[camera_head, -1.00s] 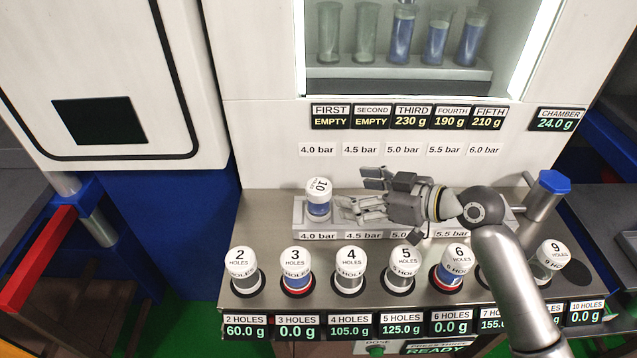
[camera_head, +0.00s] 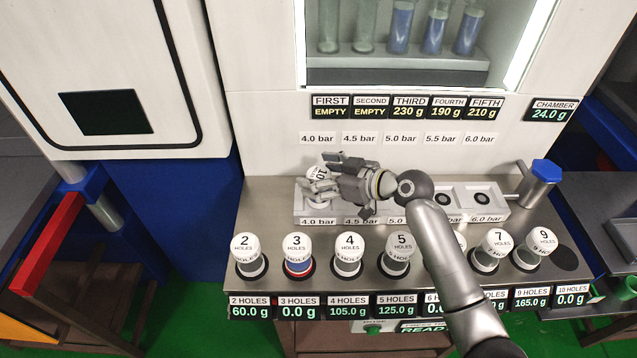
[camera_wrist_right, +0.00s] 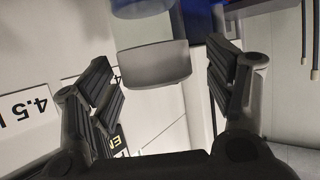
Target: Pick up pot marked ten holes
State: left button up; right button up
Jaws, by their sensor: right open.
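The pot marked ten holes (camera_head: 318,173) has a white cap and stands at the left end of the grey rack (camera_head: 300,208), at the 4.0 bar place. My right gripper (camera_head: 322,180) is open at the pot, reaching it from the right; its fingers hide much of the pot's body. In the right wrist view, a pale grey rounded piece (camera_wrist_right: 152,65), seemingly the pot's cap, lies between the spread fingers, with a gap to the right finger. Whether a finger touches it cannot be told. My left gripper is not in view.
A front row of white-capped pots, including 2 (camera_head: 245,257), 3 (camera_head: 297,256) and 4 (camera_head: 348,255), stands close below the rack. My right arm hides part of this row. A blue-topped post (camera_head: 545,172) stands at the right. Tubes (camera_head: 400,30) stand in the lit chamber behind.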

jog(key=shift+w+a+f, duration=0.2)
jog(key=shift+w+a, duration=0.05)
jog(key=shift+w, duration=0.05)
jog(key=shift+d, duration=0.1)
jog(key=c, duration=1.2)
jog(key=shift+r, duration=0.1)
jog(key=shift+c, duration=0.7)
jog(key=shift+r, duration=0.15)
